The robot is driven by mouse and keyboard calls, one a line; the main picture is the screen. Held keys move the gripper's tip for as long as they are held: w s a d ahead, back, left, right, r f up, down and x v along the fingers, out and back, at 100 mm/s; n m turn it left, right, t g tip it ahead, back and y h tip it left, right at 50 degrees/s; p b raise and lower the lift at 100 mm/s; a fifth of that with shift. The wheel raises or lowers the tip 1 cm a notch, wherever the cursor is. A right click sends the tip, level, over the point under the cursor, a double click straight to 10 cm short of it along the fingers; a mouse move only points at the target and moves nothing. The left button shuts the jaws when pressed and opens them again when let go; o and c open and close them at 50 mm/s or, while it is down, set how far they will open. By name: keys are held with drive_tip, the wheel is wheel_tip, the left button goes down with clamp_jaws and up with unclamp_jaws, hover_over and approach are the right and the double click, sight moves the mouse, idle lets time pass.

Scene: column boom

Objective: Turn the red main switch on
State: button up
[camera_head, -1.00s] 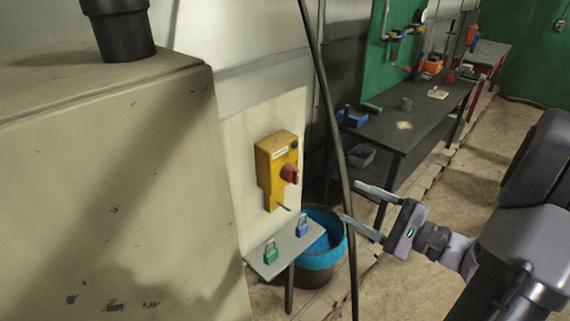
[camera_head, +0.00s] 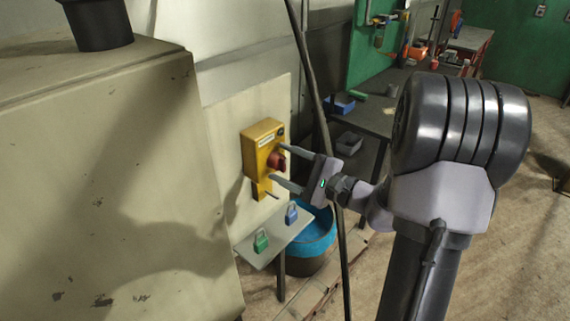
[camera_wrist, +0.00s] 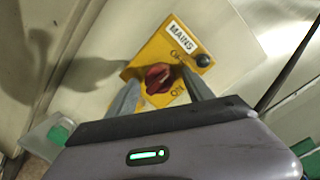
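The red main switch (camera_head: 276,160) is a knob on the front of a yellow box (camera_head: 262,134) mounted on a pale wall panel. In the wrist view the red knob (camera_wrist: 159,77) sits below a MAINS label, with OFF lettering above it and ON-like lettering below. My gripper (camera_head: 277,163) is open, with one finger above and one below the knob in the head view. In the wrist view its fingers stand at the knob's left and right. I cannot tell whether they touch it. A dark round button (camera_wrist: 203,60) is beside the label.
A small shelf with a green padlock (camera_head: 261,240) and a blue padlock (camera_head: 291,213) juts out below the box. A blue-lined bucket (camera_head: 312,240) stands under it. A dark pole (camera_head: 318,105) rises close to my gripper. A large beige cabinet (camera_head: 130,170) fills the left.

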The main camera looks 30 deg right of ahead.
clamp_jaws()
drive_tip(key=shift+m, duration=0.4)
drive_tip(key=m, duration=0.4)
drive_tip(key=shift+p, duration=0.35)
drive_tip(key=m+t+p, duration=0.1)
drive_tip(key=m, duration=0.4)
drive_tip(key=shift+a+p, duration=0.1)
drive_tip(key=shift+p, duration=0.3)
drive_tip(key=m+p, duration=0.1)
drive_tip(key=m, duration=0.1)
drive_tip(key=m+p, duration=0.2)
drive_tip(key=m, duration=0.1)
drive_tip(key=shift+s+m+t+h, duration=0.1)
drive_tip(key=shift+m+t+h, duration=0.2)
drive_tip(key=shift+a+m+h+p, duration=0.1)
drive_tip(key=shift+m+h+p, duration=0.2)
drive_tip(key=shift+m+p, duration=1.15)
drive_tip(key=shift+f+m, duration=0.15)
drive_tip(key=shift+m, duration=0.4)
